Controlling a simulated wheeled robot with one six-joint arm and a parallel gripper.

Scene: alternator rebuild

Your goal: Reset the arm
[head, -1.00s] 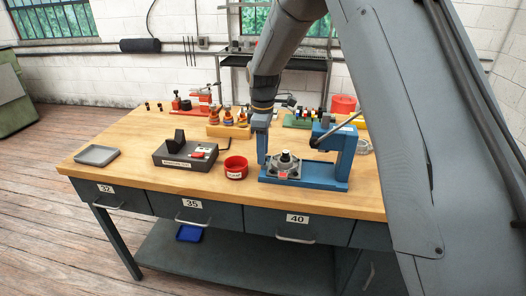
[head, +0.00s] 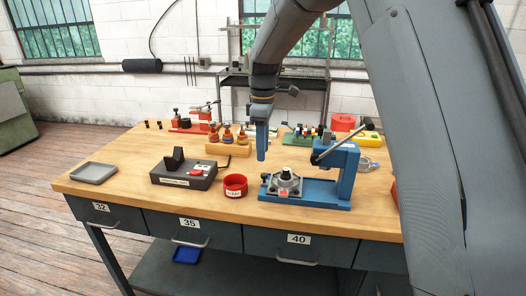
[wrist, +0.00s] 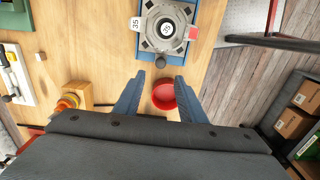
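A dark grey fixture box (head: 184,175) and a grey tray (head: 94,172) lie to the left. The press lever (head: 338,143) sticks up to the right.

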